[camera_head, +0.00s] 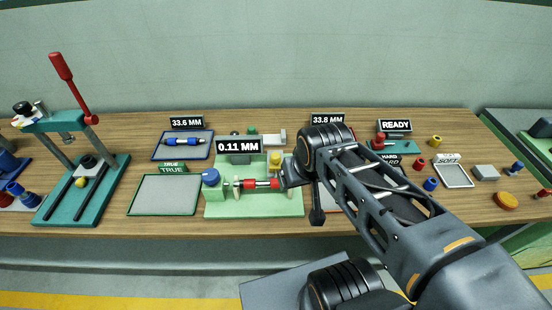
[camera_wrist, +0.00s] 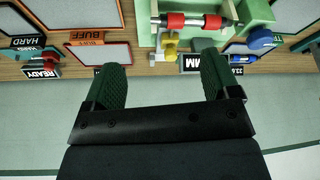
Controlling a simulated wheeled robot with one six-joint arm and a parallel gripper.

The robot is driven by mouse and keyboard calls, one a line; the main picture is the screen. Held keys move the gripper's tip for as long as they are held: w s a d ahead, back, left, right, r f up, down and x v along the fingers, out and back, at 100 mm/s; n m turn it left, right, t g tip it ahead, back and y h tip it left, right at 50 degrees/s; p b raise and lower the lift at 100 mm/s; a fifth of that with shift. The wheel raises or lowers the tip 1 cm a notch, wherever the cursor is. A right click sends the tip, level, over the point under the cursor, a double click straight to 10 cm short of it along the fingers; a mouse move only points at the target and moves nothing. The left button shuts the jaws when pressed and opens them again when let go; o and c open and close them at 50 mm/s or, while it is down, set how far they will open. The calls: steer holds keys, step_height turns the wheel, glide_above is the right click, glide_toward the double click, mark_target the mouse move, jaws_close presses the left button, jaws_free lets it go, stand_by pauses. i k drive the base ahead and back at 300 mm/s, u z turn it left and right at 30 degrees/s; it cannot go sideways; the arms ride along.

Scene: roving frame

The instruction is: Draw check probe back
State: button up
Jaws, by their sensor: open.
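The pale green gauge fixture (camera_head: 255,205) stands mid-bench under a "0.11 MM" display (camera_head: 238,147). A red and silver shaft (camera_head: 262,184) lies across it; it also shows in the wrist view (camera_wrist: 190,21). A blue knob (camera_head: 211,178) is at its left end. A yellow-ended piece (camera_head: 275,159), which may be the check probe, sits behind the shaft near my gripper; it shows in the wrist view (camera_wrist: 169,50). My gripper (camera_wrist: 162,68) is open and empty, its green fingers apart on either side of the yellow piece's line, short of it. In the head view my arm hides the fixture's right side.
A "TRUE" tray (camera_head: 141,209) and a blue tray (camera_head: 157,155) holding a blue shaft (camera_head: 184,141) lie left of the fixture. A teal press (camera_head: 60,204) with a red lever stands further left. Right are a "READY" box (camera_head: 396,126), a "SOFT" tray (camera_head: 466,182) and several loose coloured parts.

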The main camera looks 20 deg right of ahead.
mark_target(275, 161)
steer(key=k, duration=1.15)
steer(key=u, duration=0.6)
steer(key=i, duration=1.35)
steer(key=z, duration=0.7)
